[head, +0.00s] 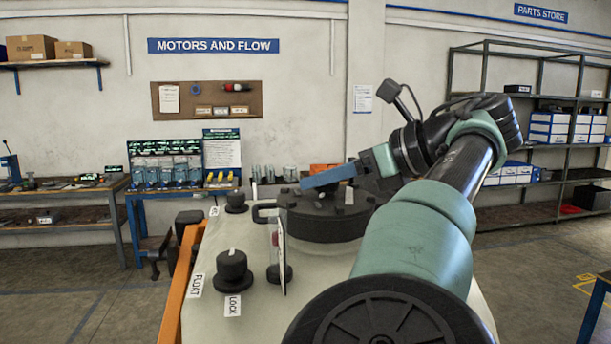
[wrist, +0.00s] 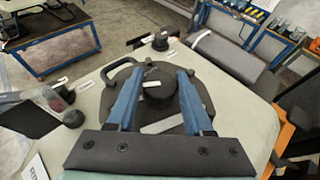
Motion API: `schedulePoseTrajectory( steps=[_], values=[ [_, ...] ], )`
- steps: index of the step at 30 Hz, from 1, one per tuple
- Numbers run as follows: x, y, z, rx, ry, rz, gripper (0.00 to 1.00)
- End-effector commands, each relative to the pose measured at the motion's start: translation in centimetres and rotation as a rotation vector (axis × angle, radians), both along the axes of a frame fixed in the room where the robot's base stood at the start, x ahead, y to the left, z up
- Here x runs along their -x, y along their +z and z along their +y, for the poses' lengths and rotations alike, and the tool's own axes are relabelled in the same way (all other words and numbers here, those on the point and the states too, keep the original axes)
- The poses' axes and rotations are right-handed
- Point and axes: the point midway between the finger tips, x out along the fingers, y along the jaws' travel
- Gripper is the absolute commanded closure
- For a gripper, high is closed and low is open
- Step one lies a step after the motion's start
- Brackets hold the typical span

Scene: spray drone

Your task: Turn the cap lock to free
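A large round black cap (head: 325,222) sits on top of the pale tank. In the wrist view, a round black knob (wrist: 158,92) with a small white mark stands at the middle of this cap (wrist: 112,102); I take it to be the cap lock. A pale label (wrist: 162,126) lies on the cap beside it. My gripper (wrist: 161,73) has its two blue fingers apart, one on each side of the knob. I cannot tell whether they touch it.
A black knob (head: 232,270) with FLOAT and LOCK labels stands at the tank's front left. Another knob (head: 236,203) stands farther back. An upright thin panel (head: 277,255) rises beside the cap. An orange rail (head: 182,285) runs along the tank's left edge.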

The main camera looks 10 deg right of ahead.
Motion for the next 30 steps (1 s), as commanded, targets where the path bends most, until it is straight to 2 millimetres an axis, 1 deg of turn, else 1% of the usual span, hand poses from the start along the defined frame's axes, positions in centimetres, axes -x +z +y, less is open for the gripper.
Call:
schedulePoseTrajectory(
  steps=[1, 3, 4, 12, 16, 20, 27, 30],
  values=[
    [0.0, 0.0, 0.1, -0.001, 0.002, 0.001, 0.37],
    [0.0, 0.0, 0.1, 0.0, 0.001, 0.0, 0.25],
    [0.0, -0.1, 0.0, 0.0, 0.001, 0.0, 0.22],
    [0.0, 0.0, -0.1, 0.0, -0.001, 0.001, 0.22],
    [0.6, 0.2, -0.7, 0.0, -0.003, 0.0, 0.22],
    [2.1, 0.9, -2.1, 0.0, -0.003, -0.003, 0.22],
    [5.7, 3.1, -5.6, 0.001, -0.003, -0.002, 0.22],
    [6.9, 3.9, -6.7, 0.001, -0.001, -0.001, 0.22]
  ],
)
